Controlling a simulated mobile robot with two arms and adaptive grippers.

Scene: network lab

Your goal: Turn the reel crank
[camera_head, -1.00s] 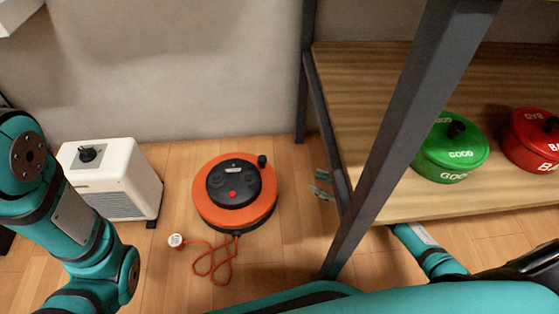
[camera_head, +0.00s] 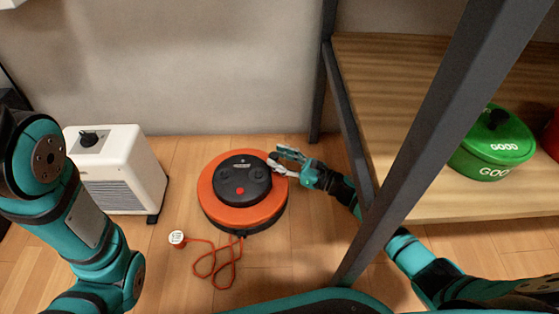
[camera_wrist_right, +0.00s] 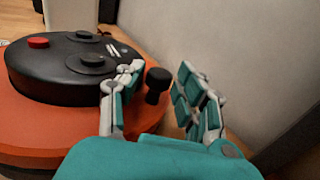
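An orange cable reel (camera_head: 250,215) with a black centre and a red button lies flat on the wooden floor. Its black crank knob (camera_wrist_right: 157,84) stands upright near the rim in the right wrist view. There my right gripper (camera_wrist_right: 150,88) is open, with one finger on each side of the knob and visible gaps. In the head view my right gripper (camera_head: 283,162) is at the reel's right edge and hides the knob. My left arm comes in at the left; its gripper is out of the picture.
An orange cable with a white plug (camera_head: 177,238) lies in front of the reel. A white heater (camera_head: 120,172) stands to the left. A shelf with a dark metal post (camera_head: 420,150) and a green pot (camera_head: 492,148) is close on the right. The wall is behind.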

